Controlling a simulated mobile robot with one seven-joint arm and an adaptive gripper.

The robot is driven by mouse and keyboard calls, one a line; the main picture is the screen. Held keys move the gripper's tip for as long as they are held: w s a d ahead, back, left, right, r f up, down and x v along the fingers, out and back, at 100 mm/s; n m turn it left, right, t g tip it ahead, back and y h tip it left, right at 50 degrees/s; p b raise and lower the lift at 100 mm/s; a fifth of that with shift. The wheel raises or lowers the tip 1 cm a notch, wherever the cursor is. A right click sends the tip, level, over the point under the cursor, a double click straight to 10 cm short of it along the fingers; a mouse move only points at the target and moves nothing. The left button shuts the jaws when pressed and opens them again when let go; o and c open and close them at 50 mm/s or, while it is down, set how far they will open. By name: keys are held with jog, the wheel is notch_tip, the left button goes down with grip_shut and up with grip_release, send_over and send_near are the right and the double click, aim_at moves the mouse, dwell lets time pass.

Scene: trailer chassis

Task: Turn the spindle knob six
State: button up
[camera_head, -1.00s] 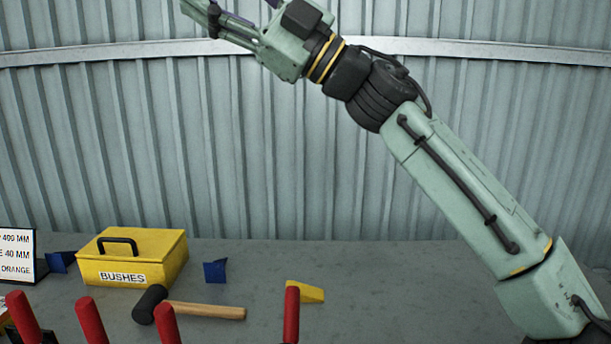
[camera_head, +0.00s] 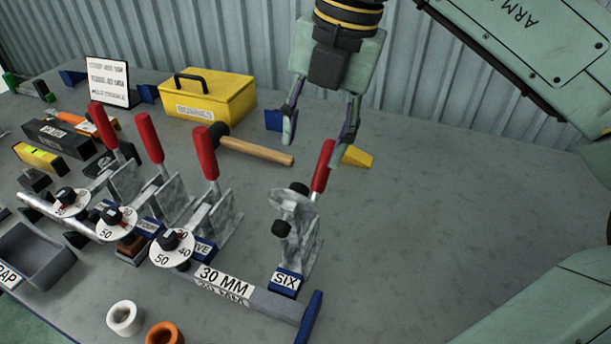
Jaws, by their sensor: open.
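The clamp labelled SIX (camera_head: 286,281) stands at the right end of the row on the bench. It has a red handle (camera_head: 322,165) leaning up and right, and a grey metal bracket. A black knob (camera_head: 281,228) sits low on its front, and another black part shows at its top. I cannot tell for sure which of these is the spindle knob. My gripper (camera_head: 314,140) points down above and behind the clamp, its fingers spread and empty. In the picture the right fingertip comes close to the top of the red handle; whether they touch I cannot tell.
Other red-handled clamps with dials, including the one marked FIVE (camera_head: 205,247), stand to the left. A bar marked 30 MM (camera_head: 250,293) runs in front. A mallet (camera_head: 255,151), a yellow BUSHES box (camera_head: 208,97) and a yellow wedge (camera_head: 357,157) lie behind. The bench at right is clear.

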aim_at(301, 185)
jog(key=f, duration=0.3)
jog(key=a+f+p, duration=0.1)
jog(key=f, duration=0.5)
jog(key=shift+w+a, duration=0.25)
jog(key=shift+a, duration=0.15)
grip_shut()
